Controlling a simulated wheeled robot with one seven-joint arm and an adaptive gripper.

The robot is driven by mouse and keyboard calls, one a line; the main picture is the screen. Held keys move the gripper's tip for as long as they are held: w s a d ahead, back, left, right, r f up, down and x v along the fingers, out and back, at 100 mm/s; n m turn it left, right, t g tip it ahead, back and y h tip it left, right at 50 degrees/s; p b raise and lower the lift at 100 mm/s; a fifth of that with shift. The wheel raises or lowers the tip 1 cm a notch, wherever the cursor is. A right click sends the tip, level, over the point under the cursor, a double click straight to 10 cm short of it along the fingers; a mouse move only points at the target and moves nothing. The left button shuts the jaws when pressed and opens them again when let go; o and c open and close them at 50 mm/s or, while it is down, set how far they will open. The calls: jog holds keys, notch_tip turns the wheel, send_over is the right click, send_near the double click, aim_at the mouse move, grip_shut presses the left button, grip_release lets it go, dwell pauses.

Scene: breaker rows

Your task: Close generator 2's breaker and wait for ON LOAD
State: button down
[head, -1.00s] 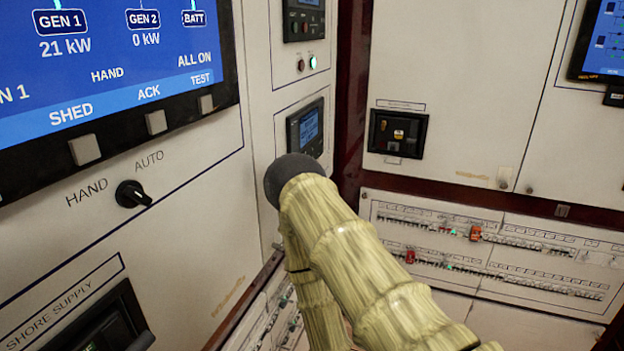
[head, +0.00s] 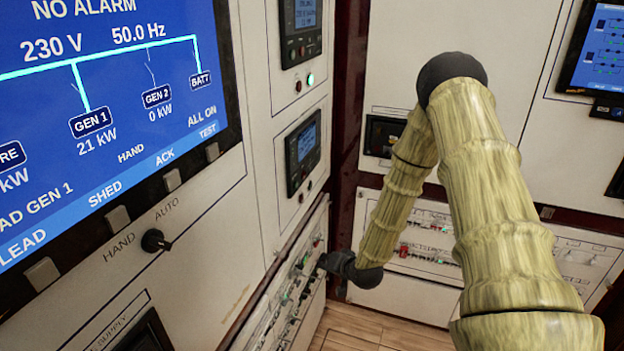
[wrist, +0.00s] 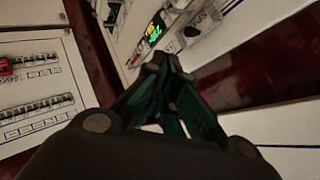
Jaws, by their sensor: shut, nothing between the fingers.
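The mimic screen (head: 110,90) in the head view shows GEN 1 at 21 kW and GEN 2 at 0 kW. The GEN 2 branch is drawn with an open, slanted switch. My gripper (head: 326,262) is at the low left-hand breaker panel (head: 268,322), which has small green lights. In the wrist view my gripper (wrist: 163,62) is shut and empty. Its tips are just below a lit green and orange device (wrist: 153,32) on a pale panel; I cannot tell whether they touch it. I cannot tell which breaker is generator 2's.
A black HAND/AUTO knob (head: 155,241) sits below the screen. Two small display units, upper (head: 303,28) and lower (head: 303,152), are above the low panel. Breaker rows with a red piece (wrist: 6,67) are at the left in the wrist view. Wooden floor (head: 370,330) is open below.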

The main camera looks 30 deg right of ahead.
aim_at(311, 187)
jog(key=w+d+r+m+t+p, duration=0.1)
jog(key=w+d+r, duration=0.3)
jog(key=r, duration=0.5)
jog(key=w+d+r+m+t+h+p, duration=0.1)
jog(key=w+d+r+m+t+p, duration=0.1)
jog(key=d+r, duration=0.6)
jog(key=shift+w+d+r+m+t+p, duration=0.3)
jog(key=shift+w+d+r+t+p, duration=0.1)
jog(key=shift+w+d+t+p, duration=0.4)
jog(key=shift+w+a, duration=0.1)
jog(key=shift+w, duration=0.05)
jog(key=w+a+b, duration=0.2)
jog(key=w+a, duration=0.3)
jog(key=w, duration=0.1)
jog(key=shift+w+a+b, duration=0.3)
jog(key=shift+b, duration=0.1)
jog(key=shift+w+a, duration=0.1)
jog(key=shift+a, duration=0.05)
jog(key=shift+w+a, duration=0.15)
